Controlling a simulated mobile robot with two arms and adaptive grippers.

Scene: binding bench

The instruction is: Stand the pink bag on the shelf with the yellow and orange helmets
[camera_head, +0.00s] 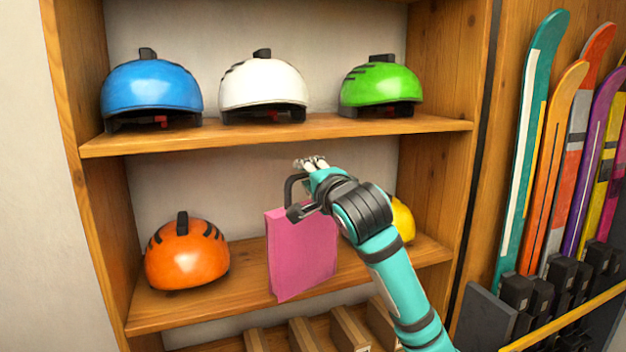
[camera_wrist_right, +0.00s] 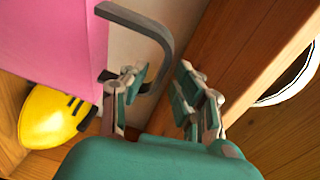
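The pink bag (camera_head: 302,252) is upright and slightly tilted at the middle shelf (camera_head: 165,312), between the orange helmet (camera_head: 187,255) and the yellow helmet (camera_head: 403,220). Its lower front corner overlaps the shelf's front edge; whether it rests there I cannot tell. My right gripper (camera_head: 312,164) is above the bag, beside its dark handle (camera_head: 291,190). In the right wrist view the fingers (camera_wrist_right: 160,90) stand apart with a clear gap. The handle (camera_wrist_right: 150,28) curves down close to one finger; contact is unclear. My arm partly hides the yellow helmet. My left gripper is out of view.
The upper shelf (camera_head: 225,138) holds a blue helmet (camera_head: 151,85), a white helmet (camera_head: 264,83) and a green helmet (camera_head: 381,85), just above my right gripper. Wooden dividers (camera_head: 350,328) stand below. Several skis (camera_head: 535,140) stand at the right. Shelf room shows between orange helmet and bag.

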